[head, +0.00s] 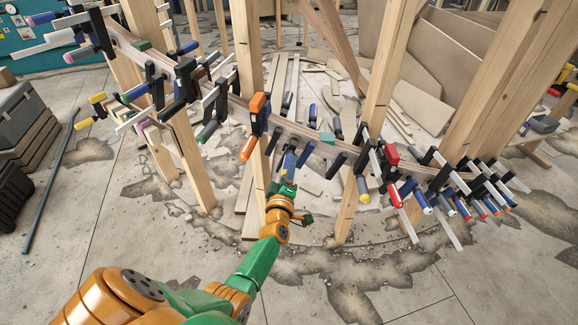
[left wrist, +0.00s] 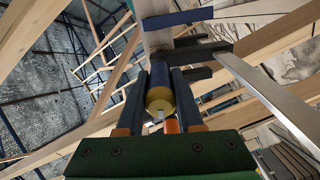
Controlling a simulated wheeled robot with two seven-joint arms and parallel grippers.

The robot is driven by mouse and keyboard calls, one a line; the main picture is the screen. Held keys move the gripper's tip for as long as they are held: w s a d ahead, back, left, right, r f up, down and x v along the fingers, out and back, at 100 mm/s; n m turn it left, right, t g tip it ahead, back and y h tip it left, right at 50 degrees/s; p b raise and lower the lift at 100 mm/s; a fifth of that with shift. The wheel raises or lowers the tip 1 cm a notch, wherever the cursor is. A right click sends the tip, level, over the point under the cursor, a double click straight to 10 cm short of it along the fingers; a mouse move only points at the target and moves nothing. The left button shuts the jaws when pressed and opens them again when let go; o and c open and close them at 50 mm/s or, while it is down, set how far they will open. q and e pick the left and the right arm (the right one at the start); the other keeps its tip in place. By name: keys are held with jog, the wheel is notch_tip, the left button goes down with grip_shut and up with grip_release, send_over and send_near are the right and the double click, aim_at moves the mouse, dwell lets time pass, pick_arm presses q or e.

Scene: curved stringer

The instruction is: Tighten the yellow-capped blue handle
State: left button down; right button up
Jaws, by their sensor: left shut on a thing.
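The blue handle (head: 290,161) hangs from a clamp on the curved wooden stringer (head: 300,132), near the middle of the head view. My left gripper (head: 285,184) reaches up to it from below and is shut on it. In the left wrist view the blue handle with its yellow cap (left wrist: 159,99) lies between the two dark fingers of my left gripper (left wrist: 160,98). The cap faces the camera. In the head view the cap is hidden by the gripper. My right gripper is in neither view.
An orange-handled clamp (head: 254,128) is close to the left, and a yellow-tipped clamp handle (head: 363,190) is to the right. Wooden posts (head: 248,60) stand close by. Many more clamps line the stringer. The cracked floor (head: 330,280) in front is mostly clear.

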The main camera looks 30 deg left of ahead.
pick_arm(q)
jog(key=m+p, duration=0.1)
jog(key=m, duration=1.1)
jog(key=shift+a+f, duration=0.1)
jog(key=shift+a, duration=0.05)
jog(key=shift+m, duration=0.4)
jog(key=c, duration=0.5)
grip_release()
jog(key=shift+c, duration=0.2)
jog(key=p+v, duration=0.2)
jog(key=v, duration=0.5)
jog(key=shift+p, duration=0.4)
